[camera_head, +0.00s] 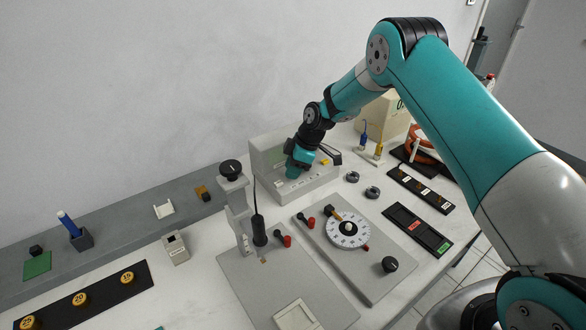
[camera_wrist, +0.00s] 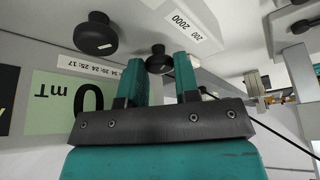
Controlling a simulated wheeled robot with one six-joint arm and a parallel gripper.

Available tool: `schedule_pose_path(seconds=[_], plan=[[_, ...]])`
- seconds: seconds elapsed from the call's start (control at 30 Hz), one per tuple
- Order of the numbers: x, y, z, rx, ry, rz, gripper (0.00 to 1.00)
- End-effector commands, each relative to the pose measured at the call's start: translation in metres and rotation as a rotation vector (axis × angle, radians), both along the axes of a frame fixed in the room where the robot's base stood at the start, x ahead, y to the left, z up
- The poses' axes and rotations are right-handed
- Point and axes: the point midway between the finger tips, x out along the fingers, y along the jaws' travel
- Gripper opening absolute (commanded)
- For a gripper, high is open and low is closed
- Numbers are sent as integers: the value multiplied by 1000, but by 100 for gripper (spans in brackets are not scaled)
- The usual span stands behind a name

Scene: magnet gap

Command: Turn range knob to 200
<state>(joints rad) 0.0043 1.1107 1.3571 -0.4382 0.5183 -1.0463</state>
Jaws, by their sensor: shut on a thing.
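The meter (camera_head: 318,188) is a light grey box at the back of the bench. In the wrist view its green display (camera_wrist: 62,105) shows a large 0 and mT upside down. The range knob (camera_wrist: 158,64), black and round, is beside a label (camera_wrist: 186,21) reading 200 and 2000. My gripper (camera_wrist: 158,70) has its teal fingers on both sides of this knob and is shut on it. The knob's pointer setting cannot be read. In the head view my gripper (camera_head: 293,174) is at the meter's front and hides the knob.
Another black knob (camera_wrist: 95,35) is on the meter, left of the gripped one in the wrist view. A black tray (camera_head: 418,231) lies to the right.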

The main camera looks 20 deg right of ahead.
Motion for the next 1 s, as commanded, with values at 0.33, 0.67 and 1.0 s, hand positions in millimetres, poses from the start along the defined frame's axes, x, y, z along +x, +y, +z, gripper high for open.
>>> schedule_pose_path(seconds=[0.33, 0.67, 1.0], plan=[[-2, 1, -2, -1, -1, -266, 6], [-3, 3, -1, 0, -2, -577, 6], [-4, 4, 0, 0, -3, -838, 6]])
